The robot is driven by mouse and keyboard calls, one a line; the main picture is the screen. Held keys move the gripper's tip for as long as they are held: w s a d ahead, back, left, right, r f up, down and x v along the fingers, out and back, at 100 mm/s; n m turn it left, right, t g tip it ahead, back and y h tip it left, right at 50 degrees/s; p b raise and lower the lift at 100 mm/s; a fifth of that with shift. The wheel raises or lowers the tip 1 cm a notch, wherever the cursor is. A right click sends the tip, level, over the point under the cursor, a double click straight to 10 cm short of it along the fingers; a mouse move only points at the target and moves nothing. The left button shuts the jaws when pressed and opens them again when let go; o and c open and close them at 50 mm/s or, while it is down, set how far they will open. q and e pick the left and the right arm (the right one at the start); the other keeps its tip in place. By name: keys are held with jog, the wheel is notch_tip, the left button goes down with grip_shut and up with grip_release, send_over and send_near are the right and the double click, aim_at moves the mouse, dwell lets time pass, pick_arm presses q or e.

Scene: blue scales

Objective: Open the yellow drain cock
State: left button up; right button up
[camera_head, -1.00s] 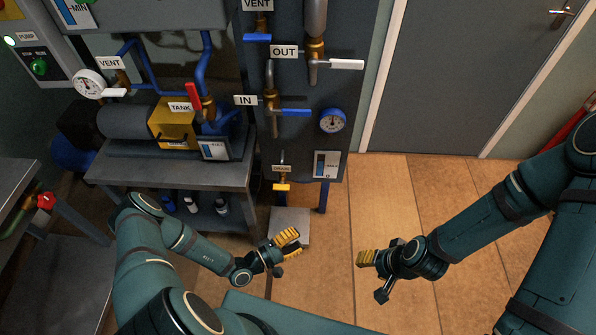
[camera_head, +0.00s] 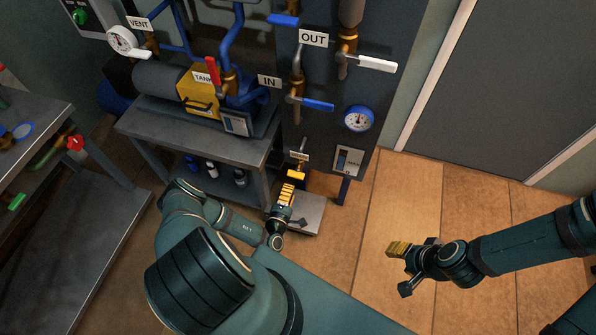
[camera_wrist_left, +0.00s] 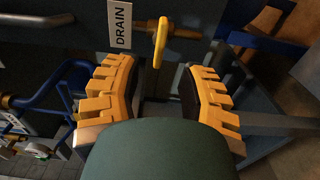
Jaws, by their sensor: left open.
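The yellow drain cock handle (camera_wrist_left: 160,42) stands out from a brass pipe beside the DRAIN label (camera_wrist_left: 121,24) in the left wrist view. In the head view the drain cock (camera_head: 297,174) is low on the dark panel. My left gripper (camera_head: 287,194) is just below it, its yellow fingers pointing up toward it. In the left wrist view the left gripper (camera_wrist_left: 158,88) is open, and the handle appears ahead of the gap between the fingers, not gripped. My right gripper (camera_head: 398,250) is away to the right over bare floor; whether its fingers are apart is unclear.
Above the drain are a blue IN lever (camera_head: 318,104), a white OUT lever (camera_head: 377,63) and a blue gauge (camera_head: 359,118). A metal bench (camera_head: 200,148) with a pump stands left. A light block (camera_head: 306,216) lies under the panel. The floor to the right is free.

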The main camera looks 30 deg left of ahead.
aim_at(297, 172)
pick_arm(q)
jog(key=b+x, duration=0.2)
jog(key=x, duration=0.7)
jog(key=shift+w, duration=0.25)
grip_shut()
